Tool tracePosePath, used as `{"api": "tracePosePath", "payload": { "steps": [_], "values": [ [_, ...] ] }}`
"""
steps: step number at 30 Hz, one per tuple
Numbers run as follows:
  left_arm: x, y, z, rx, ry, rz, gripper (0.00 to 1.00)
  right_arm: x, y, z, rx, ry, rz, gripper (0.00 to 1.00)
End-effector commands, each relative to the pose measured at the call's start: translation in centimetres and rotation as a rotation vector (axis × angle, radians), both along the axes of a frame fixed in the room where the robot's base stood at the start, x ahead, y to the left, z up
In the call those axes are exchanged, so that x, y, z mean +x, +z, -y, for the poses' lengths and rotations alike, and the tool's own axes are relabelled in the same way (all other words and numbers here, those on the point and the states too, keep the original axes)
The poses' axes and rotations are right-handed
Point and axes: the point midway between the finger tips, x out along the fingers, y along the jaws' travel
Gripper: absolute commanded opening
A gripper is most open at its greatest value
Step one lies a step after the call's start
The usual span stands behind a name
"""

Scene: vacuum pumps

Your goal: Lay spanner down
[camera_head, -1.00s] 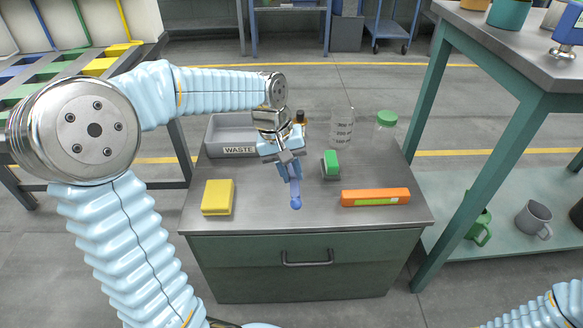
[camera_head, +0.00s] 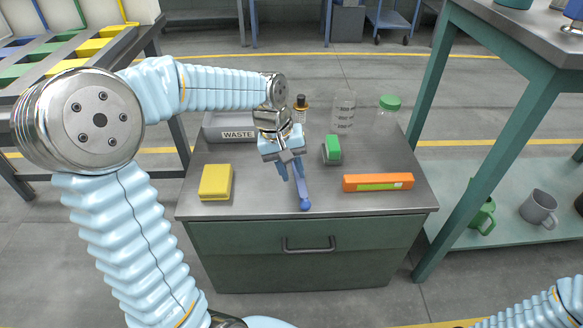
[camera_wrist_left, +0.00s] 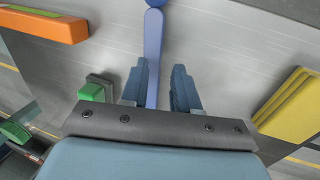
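The blue spanner (camera_head: 303,191) lies on the grey metal top of the cabinet, its rounded end toward the front edge. My left gripper (camera_head: 291,170) is above its rear part, fingers pointing down. In the left wrist view, the spanner (camera_wrist_left: 153,45) runs between the two fingers of my left gripper (camera_wrist_left: 159,85). The fingers are apart, with a clear gap on the right side; the spanner is close to the left finger. The spanner's rear end is hidden by the gripper. My right gripper is out of view; only part of its arm shows at the lower right.
Free room lies beside the spanner.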

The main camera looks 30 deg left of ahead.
Motion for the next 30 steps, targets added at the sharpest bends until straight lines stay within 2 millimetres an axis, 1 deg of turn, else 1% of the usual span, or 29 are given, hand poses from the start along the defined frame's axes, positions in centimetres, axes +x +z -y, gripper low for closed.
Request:
{"api": "tracePosePath", "payload": {
  "steps": [12, 13, 18, 19, 26, 29, 30],
  "values": [
    [0.0, -0.01, -0.01, 0.0, 0.0, 0.0, 0.3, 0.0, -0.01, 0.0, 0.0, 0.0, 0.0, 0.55],
    [-0.01, -0.01, 0.0, 0.0, 0.0, 0.0, 0.32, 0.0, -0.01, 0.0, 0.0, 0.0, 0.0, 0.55],
    [-0.01, -0.01, 0.0, 0.0, 0.0, 0.0, 0.58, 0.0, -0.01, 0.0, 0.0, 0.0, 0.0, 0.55],
    [-0.01, -0.01, 0.0, 0.0, 0.0, 0.0, 0.6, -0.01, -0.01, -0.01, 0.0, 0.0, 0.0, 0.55],
    [-0.02, -0.03, -0.02, 0.0, 0.0, -0.001, 0.6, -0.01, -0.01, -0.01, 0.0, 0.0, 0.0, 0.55],
    [-0.05, 0.43, -0.1, 0.0, 0.0, 0.0, 0.6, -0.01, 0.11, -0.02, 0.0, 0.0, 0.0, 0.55],
    [-0.08, 0.85, -0.18, 0.001, 0.0, 0.001, 0.6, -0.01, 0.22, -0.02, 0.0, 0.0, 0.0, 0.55]
  ]
}}
